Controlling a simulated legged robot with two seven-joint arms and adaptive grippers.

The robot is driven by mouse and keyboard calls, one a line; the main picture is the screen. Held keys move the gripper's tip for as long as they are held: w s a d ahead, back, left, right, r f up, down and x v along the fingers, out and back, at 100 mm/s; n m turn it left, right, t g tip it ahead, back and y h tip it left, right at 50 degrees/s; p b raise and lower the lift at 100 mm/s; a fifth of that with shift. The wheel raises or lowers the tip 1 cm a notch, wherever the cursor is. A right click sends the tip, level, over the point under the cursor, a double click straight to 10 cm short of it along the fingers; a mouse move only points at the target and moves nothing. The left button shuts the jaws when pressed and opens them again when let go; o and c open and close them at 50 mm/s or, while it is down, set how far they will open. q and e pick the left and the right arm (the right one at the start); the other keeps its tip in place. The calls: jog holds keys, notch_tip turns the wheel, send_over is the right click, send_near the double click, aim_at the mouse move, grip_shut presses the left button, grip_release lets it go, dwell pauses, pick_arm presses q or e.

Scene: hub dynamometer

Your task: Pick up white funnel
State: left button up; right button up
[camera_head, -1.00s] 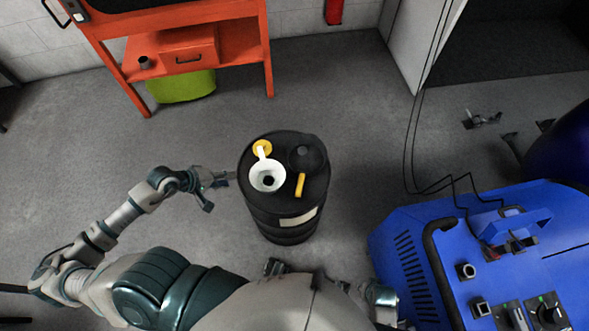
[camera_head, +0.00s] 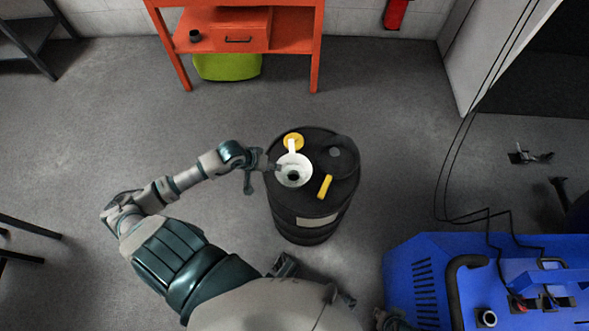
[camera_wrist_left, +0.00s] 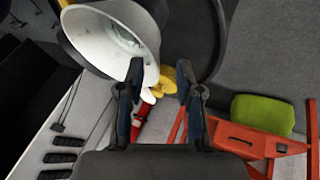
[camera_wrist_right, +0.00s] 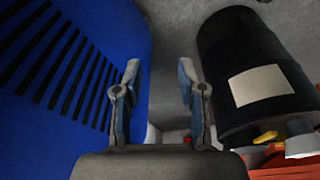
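The white funnel (camera_head: 304,165) sits on top of the black drum (camera_head: 309,222), its wide mouth facing up and its white tab towards a round yellow cap (camera_head: 294,136). My left gripper (camera_head: 267,173) is at the funnel's left side. In the left wrist view the left gripper (camera_wrist_left: 160,75) is open, with the white funnel (camera_wrist_left: 90,38) beside and partly behind one finger. The funnel's tab shows between the fingers; whether they touch is unclear. My right gripper (camera_wrist_right: 160,75) is open and empty in the right wrist view, between the blue machine and the drum.
A yellow bar (camera_head: 325,186) lies on the drum's top. The blue machine (camera_head: 420,270) stands at the lower right. An orange workbench (camera_head: 300,46) stands at the back with a green bin (camera_head: 228,67) beneath. Black cables hang at the right.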

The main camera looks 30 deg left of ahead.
aim_at(283, 170)
pick_arm(q)
jog(key=x, duration=0.4)
jog(key=shift+w+d+f+b, duration=0.15)
jog(key=shift+w+f+b, duration=0.1)
jog(key=shift+b, duration=0.1)
jog(key=shift+w+f, duration=0.1)
jog(key=shift+f, duration=0.05)
jog(key=shift+d, duration=0.1)
grip_shut()
pick_arm(e)
jog(key=w, duration=0.1)
jog(key=w+a+t, duration=0.1)
jog(key=w, duration=0.1)
jog(key=shift+t, duration=0.3)
